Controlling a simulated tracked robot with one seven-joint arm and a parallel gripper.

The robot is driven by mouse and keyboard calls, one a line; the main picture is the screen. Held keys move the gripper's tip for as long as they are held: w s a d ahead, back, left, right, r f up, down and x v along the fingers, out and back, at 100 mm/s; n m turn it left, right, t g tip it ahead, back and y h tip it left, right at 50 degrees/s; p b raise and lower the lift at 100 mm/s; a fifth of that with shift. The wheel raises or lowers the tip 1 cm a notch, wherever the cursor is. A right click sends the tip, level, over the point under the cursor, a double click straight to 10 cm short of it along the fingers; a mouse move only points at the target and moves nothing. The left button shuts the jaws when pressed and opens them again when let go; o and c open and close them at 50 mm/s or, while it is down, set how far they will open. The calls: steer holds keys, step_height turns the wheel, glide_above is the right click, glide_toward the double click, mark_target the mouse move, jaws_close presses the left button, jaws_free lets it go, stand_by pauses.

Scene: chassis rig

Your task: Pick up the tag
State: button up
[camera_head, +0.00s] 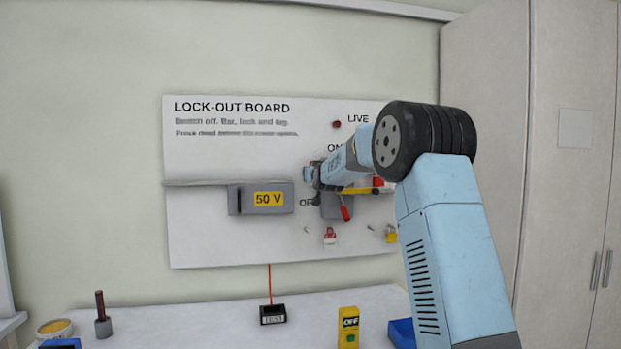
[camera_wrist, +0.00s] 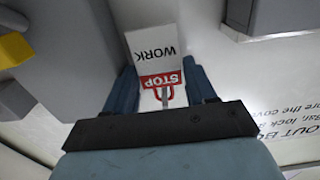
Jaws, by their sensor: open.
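The tag (camera_head: 330,236) is a small white card with a red top part, low on the white lock-out board (camera_head: 215,240). In the wrist view the tag (camera_wrist: 154,52) appears upside down, reading STOP and WORK, with a red loop at its top edge. My gripper (camera_wrist: 160,72) is open, with one blue finger on each side of the tag's red part in that picture. I cannot tell whether either finger touches it. In the head view my gripper (camera_head: 311,177) is near the board, above the tag, partly hidden by my arm.
A grey 50 V box (camera_head: 262,199) juts out left of my gripper. A switch with a red handle (camera_head: 346,208) is close on the right, and a yellow padlock (camera_head: 391,234) hangs beyond it. A yellow tester (camera_head: 348,327) and a black box (camera_head: 273,314) stand on the bench below.

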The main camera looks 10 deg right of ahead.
steer(key=shift+c, duration=0.2)
steer(key=c, duration=0.6)
steer(key=shift+c, duration=0.2)
